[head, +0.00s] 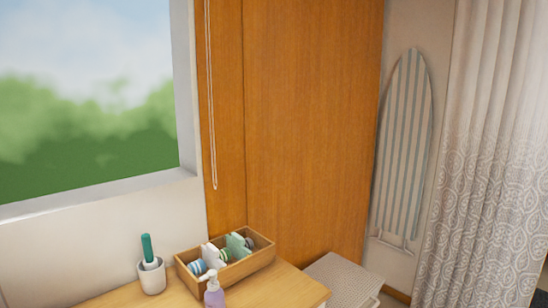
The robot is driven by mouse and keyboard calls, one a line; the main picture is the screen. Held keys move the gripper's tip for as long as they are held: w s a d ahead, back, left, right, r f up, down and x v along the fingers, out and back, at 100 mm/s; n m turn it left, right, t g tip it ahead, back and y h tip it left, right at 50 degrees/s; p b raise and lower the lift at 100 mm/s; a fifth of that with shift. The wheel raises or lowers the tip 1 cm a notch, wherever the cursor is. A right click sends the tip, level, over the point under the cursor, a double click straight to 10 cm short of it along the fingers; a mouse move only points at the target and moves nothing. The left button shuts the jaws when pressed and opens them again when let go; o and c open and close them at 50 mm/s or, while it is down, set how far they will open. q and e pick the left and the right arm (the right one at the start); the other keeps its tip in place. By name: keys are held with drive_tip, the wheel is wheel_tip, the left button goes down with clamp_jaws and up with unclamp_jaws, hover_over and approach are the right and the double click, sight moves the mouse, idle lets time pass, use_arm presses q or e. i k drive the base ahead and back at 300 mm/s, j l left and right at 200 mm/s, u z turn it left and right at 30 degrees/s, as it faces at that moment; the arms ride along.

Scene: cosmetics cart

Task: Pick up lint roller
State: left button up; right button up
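No part of either gripper shows in the head view. A teal-handled item (147,247) stands upright in a small white cup (152,278) on the wooden cart top at the lower left. It may be the lint roller, but its lower end is hidden in the cup, so I cannot tell for sure. A wooden box (250,266) beside it holds several small items, among them a pale green one (237,245) and a white one (212,256); their undersides are hidden by the box walls.
A lilac pump bottle (214,295) stands in front of the box. The cart top (287,287) has a clear strip at right. A woven lidded basket (345,277) stands right of it. A window, a wooden panel, a striped ironing board (403,150) and a curtain (485,150) are behind.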

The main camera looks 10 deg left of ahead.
sight(150, 263)
drive_tip(key=u, duration=1.35)
